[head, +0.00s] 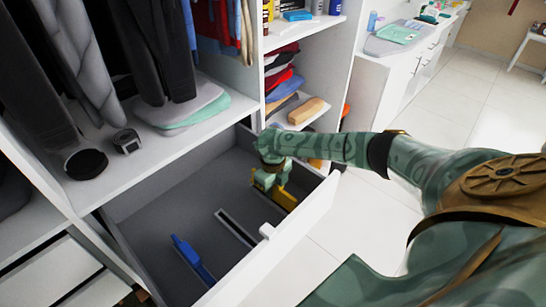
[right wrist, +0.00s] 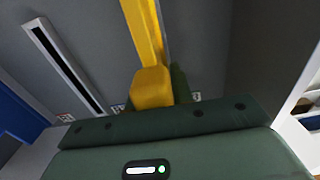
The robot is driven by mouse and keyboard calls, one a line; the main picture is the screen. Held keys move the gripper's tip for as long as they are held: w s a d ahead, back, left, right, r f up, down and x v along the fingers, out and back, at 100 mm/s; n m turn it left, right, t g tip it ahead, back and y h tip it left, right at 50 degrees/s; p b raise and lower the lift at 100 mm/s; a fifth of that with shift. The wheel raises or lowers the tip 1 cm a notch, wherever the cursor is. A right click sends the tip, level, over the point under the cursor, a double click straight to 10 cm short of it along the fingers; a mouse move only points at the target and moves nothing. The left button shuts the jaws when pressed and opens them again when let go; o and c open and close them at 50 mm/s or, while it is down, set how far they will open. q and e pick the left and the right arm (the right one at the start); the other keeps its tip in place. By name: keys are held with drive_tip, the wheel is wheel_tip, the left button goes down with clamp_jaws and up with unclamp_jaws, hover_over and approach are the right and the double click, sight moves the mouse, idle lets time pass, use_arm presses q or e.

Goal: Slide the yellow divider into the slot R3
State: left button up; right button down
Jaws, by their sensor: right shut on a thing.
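The yellow divider (head: 286,198) is at the right end of the open drawer (head: 165,190) in the head view. My right gripper (head: 270,182) reaches in over the drawer's front and is shut on the divider's near end. In the right wrist view the yellow divider (right wrist: 150,88) runs up and away from between my fingers. A pale strip lies close along its right side; I cannot tell whether the divider sits in a slot. An empty slot rail (head: 236,228) lies to its left; it also shows in the right wrist view (right wrist: 64,66). My left gripper is out of view.
A blue divider (head: 193,260) stands further left in the drawer. The drawer's white front panel (head: 290,232) and right wall border my right gripper. Small labels lie along the drawer's front edge, too small to read. Clothes hang above, and folded cloths (head: 190,108) lie on the shelf.

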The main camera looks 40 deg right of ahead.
drive_tip(key=shift+f+b, duration=0.7)
drive_tip(key=shift+f, duration=0.35)
drive_tip(key=c, duration=1.1)
unclamp_jaws()
drive_tip(key=shift+r, duration=0.1)
drive_tip(key=shift+c, duration=0.2)
drive_tip(key=shift+r, duration=0.1)
wheel_tip(320, 180, up, 16)
drive_tip(key=p, duration=0.4)
drive_tip(key=shift+r, duration=0.1)
